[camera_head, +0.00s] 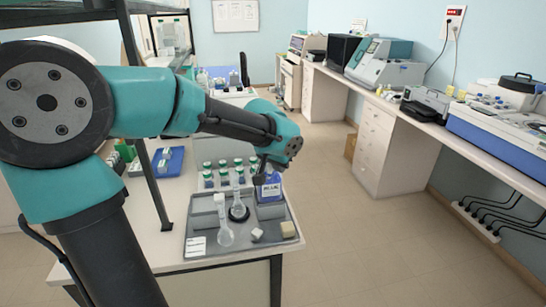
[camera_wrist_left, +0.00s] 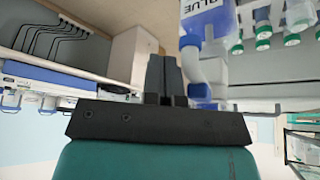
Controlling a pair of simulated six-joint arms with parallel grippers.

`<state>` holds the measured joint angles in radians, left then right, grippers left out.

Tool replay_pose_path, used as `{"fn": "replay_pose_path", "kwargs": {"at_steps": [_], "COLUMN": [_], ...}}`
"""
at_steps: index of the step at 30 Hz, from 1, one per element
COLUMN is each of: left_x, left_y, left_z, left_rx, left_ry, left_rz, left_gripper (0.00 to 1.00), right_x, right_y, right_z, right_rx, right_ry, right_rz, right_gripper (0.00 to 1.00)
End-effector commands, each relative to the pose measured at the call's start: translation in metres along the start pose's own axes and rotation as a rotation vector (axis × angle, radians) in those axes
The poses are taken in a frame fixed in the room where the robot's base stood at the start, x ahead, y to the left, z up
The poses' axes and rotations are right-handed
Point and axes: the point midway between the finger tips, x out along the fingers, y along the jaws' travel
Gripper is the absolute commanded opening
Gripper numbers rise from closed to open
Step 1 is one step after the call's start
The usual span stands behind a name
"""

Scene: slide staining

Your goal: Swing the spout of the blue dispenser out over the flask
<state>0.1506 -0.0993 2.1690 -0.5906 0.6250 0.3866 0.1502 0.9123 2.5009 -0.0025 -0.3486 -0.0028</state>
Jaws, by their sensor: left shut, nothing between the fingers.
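The blue dispenser (camera_head: 270,189), a bottle with a "BLUE" label, stands at the right back of the grey tray. A clear flask (camera_head: 239,206) stands upright in a dark ring to its left. My left gripper (camera_head: 258,178) is shut and empty, just beside the dispenser's top and partly in front of it. In the left wrist view the shut fingers (camera_wrist_left: 164,75) are beside the dispenser (camera_wrist_left: 207,18). A pale, bluish translucent piece (camera_wrist_left: 203,72), seemingly its spout, is close to their right side. I cannot tell whether they touch. My right gripper is not in view.
Several green-capped bottles (camera_head: 224,168) stand behind the flask. A blue rack (camera_head: 170,160) is at the left.

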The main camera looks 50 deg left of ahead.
Motion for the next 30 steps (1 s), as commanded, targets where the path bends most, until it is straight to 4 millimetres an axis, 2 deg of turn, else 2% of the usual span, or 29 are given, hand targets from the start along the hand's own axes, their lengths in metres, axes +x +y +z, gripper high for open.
{"fn": "replay_pose_path", "kwargs": {"at_steps": [16,30], "left_x": [-0.003,-0.009], "left_y": [-0.004,-0.019], "left_z": [0.006,0.019], "left_rx": [-0.001,-0.001], "left_ry": [0.0,0.0], "left_rz": [0.0,0.0], "left_gripper": [0.0,0.0], "right_x": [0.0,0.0], "right_y": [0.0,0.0], "right_z": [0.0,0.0], "right_rx": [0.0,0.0], "right_ry": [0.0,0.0], "right_rz": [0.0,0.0], "right_gripper": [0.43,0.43]}}
